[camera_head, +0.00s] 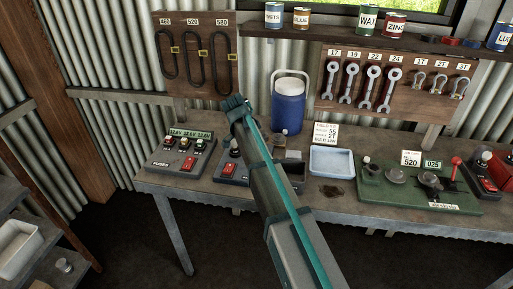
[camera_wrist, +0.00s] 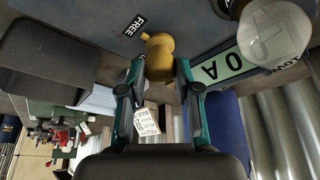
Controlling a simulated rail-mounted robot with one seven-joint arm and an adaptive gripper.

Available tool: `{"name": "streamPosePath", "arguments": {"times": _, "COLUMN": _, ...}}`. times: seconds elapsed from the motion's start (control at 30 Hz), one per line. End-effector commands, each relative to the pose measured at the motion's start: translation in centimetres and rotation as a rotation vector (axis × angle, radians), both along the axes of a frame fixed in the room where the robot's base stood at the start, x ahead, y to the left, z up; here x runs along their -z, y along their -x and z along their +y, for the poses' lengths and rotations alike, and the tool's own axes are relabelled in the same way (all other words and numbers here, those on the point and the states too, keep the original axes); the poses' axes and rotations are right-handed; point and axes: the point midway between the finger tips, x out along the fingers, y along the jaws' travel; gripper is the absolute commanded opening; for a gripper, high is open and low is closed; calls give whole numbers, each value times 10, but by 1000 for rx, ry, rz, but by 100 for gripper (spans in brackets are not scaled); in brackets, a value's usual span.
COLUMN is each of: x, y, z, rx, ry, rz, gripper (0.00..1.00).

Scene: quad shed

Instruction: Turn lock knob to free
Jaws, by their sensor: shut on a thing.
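The yellow lock knob (camera_wrist: 158,44) stands out from a dark grey panel (camera_wrist: 190,15) in the wrist view. My gripper (camera_wrist: 160,66) is shut on it, with one teal finger on each side of the knob. A black label reading FREE (camera_wrist: 133,26) is just left of the knob. In the head view, my arm covers part of the grey device (camera_head: 230,172) on the bench. The knob and my fingertips cannot be made out there.
A green display reading 0 A (camera_wrist: 224,66) and a clear bulb (camera_wrist: 275,35) are right of my gripper. A dark bin (camera_wrist: 55,55) is left. On the bench are a fuse box (camera_head: 183,155), blue jug (camera_head: 288,108), blue tray (camera_head: 332,174) and green board (camera_head: 385,196).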

Motion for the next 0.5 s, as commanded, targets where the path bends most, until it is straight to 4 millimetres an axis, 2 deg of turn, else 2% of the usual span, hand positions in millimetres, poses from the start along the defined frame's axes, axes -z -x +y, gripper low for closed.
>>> {"name": "streamPosePath", "arguments": {"times": 0.2, "x": 0, "y": 0, "z": 0, "rx": 1, "ry": -1, "rz": -1, "gripper": 0}}
{"name": "streamPosePath", "arguments": {"times": 0.23, "x": 0, "y": 0, "z": 0, "rx": 1, "ry": -1, "rz": -1, "gripper": 34}}
{"name": "streamPosePath", "arguments": {"times": 0.37, "x": 0, "y": 0, "z": 0, "rx": 1, "ry": -1, "rz": -1, "gripper": 56}}
{"name": "streamPosePath", "arguments": {"times": 0.5, "x": 0, "y": 0, "z": 0, "rx": 0, "ry": 0, "rz": -1, "gripper": 58}}
